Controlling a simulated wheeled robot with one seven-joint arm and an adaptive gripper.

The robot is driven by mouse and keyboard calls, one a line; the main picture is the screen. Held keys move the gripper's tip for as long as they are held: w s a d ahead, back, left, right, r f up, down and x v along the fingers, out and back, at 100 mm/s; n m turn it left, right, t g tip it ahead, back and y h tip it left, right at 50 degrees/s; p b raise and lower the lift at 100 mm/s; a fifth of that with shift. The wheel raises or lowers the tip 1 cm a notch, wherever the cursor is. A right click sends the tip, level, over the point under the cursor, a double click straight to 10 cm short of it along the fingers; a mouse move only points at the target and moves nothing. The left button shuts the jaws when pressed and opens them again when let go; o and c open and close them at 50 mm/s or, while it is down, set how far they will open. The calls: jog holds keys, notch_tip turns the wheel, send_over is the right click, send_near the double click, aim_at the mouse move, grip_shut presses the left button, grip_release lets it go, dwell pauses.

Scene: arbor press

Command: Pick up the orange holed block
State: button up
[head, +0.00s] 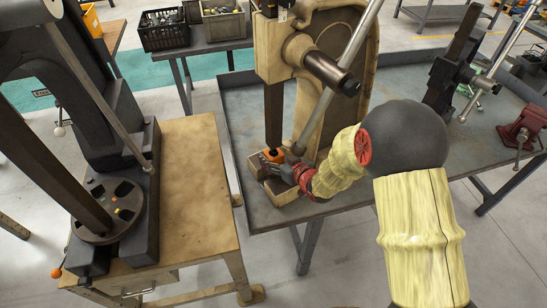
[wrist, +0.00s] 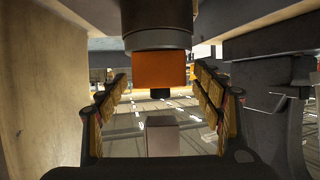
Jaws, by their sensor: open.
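The orange holed block (head: 275,154) is at the lower end of the press's dark ram (head: 273,118), partly hidden by my gripper in the head view. In the wrist view the orange block (wrist: 159,70) shows directly below a dark round collar (wrist: 157,38), with a short dark stub (wrist: 160,94) under it. My gripper (head: 272,165) is at the block. In the wrist view my gripper (wrist: 160,88) is open, with one padded finger on each side of the block and visible gaps between. The block's hole is not visible.
The tan press frame (wrist: 35,90) stands close on the left in the wrist view, and a dark part (wrist: 275,120) on the right. The press stands on a grey table (head: 400,160). A second dark press (head: 120,125) stands on a wooden bench (head: 200,190) at left.

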jog(key=shift+w+a+f, duration=0.2)
jog(key=shift+w+a, duration=0.1)
jog(key=shift+w, duration=0.25)
jog(key=shift+c, duration=0.2)
grip_shut()
jog(key=shift+w+r, duration=0.1)
dwell(0.6)
